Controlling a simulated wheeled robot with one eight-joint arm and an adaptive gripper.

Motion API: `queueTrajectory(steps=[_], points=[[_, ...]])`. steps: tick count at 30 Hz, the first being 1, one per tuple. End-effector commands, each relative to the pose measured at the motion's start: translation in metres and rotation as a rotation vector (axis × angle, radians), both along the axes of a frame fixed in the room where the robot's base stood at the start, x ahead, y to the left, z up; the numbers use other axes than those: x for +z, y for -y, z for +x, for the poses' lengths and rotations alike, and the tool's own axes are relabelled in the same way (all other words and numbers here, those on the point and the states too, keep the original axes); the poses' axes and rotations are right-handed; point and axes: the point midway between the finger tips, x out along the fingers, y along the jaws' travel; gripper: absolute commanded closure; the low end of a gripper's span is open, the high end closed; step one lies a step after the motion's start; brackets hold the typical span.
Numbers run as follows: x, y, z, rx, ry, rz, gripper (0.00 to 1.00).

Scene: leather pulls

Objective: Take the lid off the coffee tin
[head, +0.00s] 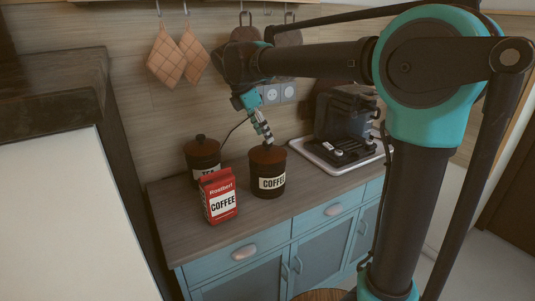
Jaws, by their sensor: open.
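The coffee tin (270,186) is a dark round canister with a white COFFEE label. It stands upright on the wooden counter. Its brown wooden lid (262,156) sits on top of it. My gripper (266,138) is open and points down right above the lid, close to its top. The lid's knob is hidden or too small to make out by the fingers, and I cannot tell whether the fingers touch it.
A similar dark tin (203,160) with a knobbed lid stands to the left. A red coffee packet (218,196) stands in front of it. A coffee machine (345,113) on a white tray (309,152) is at the right. Pot holders (166,56) hang on the wall behind.

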Motion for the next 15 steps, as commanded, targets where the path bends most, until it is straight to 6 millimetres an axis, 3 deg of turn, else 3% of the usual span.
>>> queueTrajectory(steps=[9, 15], points=[[-0.039, 0.014, 0.008, -0.002, 0.0, 0.0, 0.5], [-0.044, 0.015, 0.008, -0.001, 0.0, 0.0, 0.5]])
